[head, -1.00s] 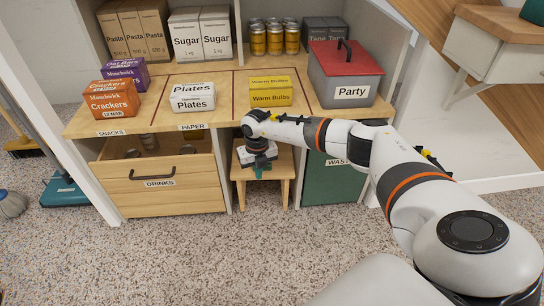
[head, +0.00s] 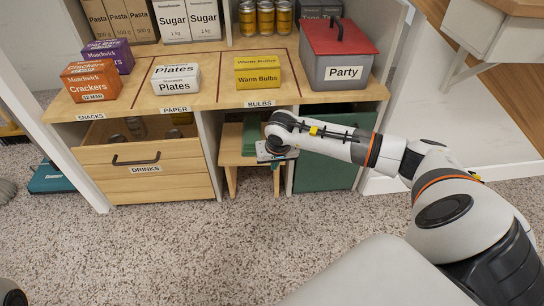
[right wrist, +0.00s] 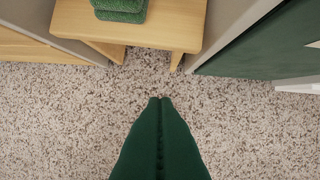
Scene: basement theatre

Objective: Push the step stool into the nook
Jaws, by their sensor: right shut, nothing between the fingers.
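The step stool (head: 232,157) is small and made of light wood. It stands upright in the nook between the drawer cabinet and the green waste front, and its seat also shows at the top of the right wrist view (right wrist: 160,30). Its front edge lies near the fronts of the side panels. A folded green cloth-like stack (right wrist: 120,10) rests on the seat. My right gripper (head: 275,178) points down at the stool's front right and partly hides it. In the right wrist view, its green fingers (right wrist: 160,100) are shut and empty, apart from the stool. My left gripper is not in view.
The drinks drawer (head: 150,180) stands partly open left of the nook. The green waste front (head: 325,171) is on the right. Boxes and a grey party bin (head: 338,72) stand on the counter above. The speckled carpet (head: 200,245) in front is clear.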

